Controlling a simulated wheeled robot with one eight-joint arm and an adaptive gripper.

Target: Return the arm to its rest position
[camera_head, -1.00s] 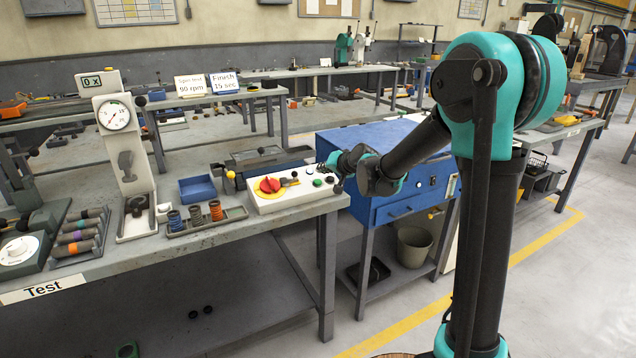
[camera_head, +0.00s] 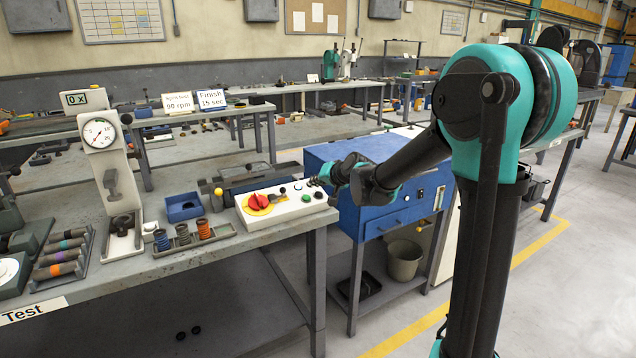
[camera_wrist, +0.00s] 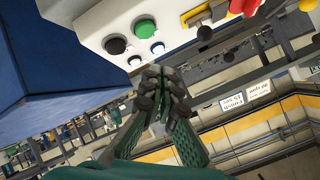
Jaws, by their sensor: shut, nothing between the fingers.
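My gripper (camera_wrist: 160,82) is shut and empty in the wrist view, with its fingertips together in front of a white control panel. In the head view my gripper (camera_head: 322,181) is small, at the right end of the white control box (camera_head: 290,211) on the bench. The arm reaches left from my teal shoulder, over the front of a blue cabinet (camera_head: 400,180). In the wrist view the panel's green button (camera_wrist: 145,28), black button (camera_wrist: 116,45) and red switch (camera_wrist: 235,7) lie beyond the fingers. I cannot tell whether the fingertips touch the box.
The test bench (camera_head: 190,265) holds a press with a dial gauge (camera_head: 100,133), a blue bin (camera_head: 184,207) and a tray of springs (camera_head: 195,238). The blue cabinet stands close under my arm. Open floor (camera_head: 560,290) lies to the right.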

